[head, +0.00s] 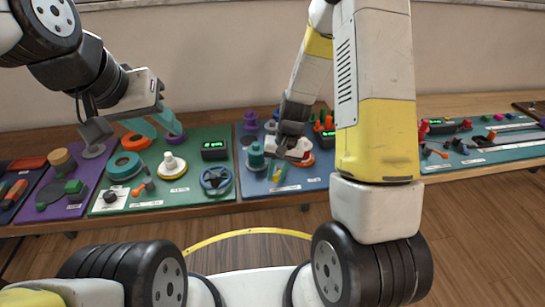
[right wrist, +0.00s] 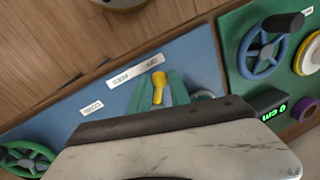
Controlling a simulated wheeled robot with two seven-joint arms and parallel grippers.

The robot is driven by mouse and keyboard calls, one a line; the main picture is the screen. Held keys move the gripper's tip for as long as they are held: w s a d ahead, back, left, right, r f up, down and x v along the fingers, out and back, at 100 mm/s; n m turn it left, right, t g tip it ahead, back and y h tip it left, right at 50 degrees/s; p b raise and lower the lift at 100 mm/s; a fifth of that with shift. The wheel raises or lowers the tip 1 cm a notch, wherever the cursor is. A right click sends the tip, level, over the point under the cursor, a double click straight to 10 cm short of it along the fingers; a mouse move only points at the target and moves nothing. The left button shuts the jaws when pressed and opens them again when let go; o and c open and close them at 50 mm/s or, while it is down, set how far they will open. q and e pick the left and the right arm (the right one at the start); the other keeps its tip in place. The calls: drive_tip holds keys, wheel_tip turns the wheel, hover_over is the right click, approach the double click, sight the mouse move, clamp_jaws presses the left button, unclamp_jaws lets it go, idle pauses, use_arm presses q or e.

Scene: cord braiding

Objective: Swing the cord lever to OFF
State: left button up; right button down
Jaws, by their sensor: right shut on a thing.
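The cord lever shows a yellow handle (right wrist: 158,80) in the right wrist view, on the blue board (right wrist: 200,52). My right gripper (right wrist: 160,95) has its teal fingers on either side of the handle and is shut on it. In the head view the right gripper (head: 279,173) is low over the front of the blue board, and the lever is mostly hidden there. A white label strip (right wrist: 134,74) lies beside the handle; its print is too small to read surely. My left gripper (head: 159,124) hangs open and empty above the green board.
The green board (head: 200,195) holds a dial wheel (head: 215,180), discs and a display box (head: 214,150). A purple board (head: 88,185) stands left of it. A teal board (head: 480,155) with small parts lies at the right. Wooden floor is free in front of the table.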

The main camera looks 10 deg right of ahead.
idle(0.4)
drive_tip(key=c, duration=1.2)
unclamp_jaws()
drive_tip(key=shift+c, duration=0.2)
wheel_tip(320, 180, up, 8)
drive_tip(key=d, duration=0.1)
drive_tip(key=shift+d+f, duration=0.15)
drive_tip(key=s+d+r+n+t, duration=0.1)
drive_tip(key=s+r+t, duration=0.2)
drive_tip(key=s+r, duration=0.5)
drive_tip(key=s+d+r+n+t, duration=0.1)
drive_tip(key=s+d+r+t, duration=0.1)
drive_tip(key=s+r, duration=0.7)
wheel_tip(320, 180, up, 6)
drive_tip(key=shift+d+r+n+t, duration=0.15)
drive_tip(key=shift+n+t, duration=0.15)
drive_tip(key=shift+t, duration=0.1)
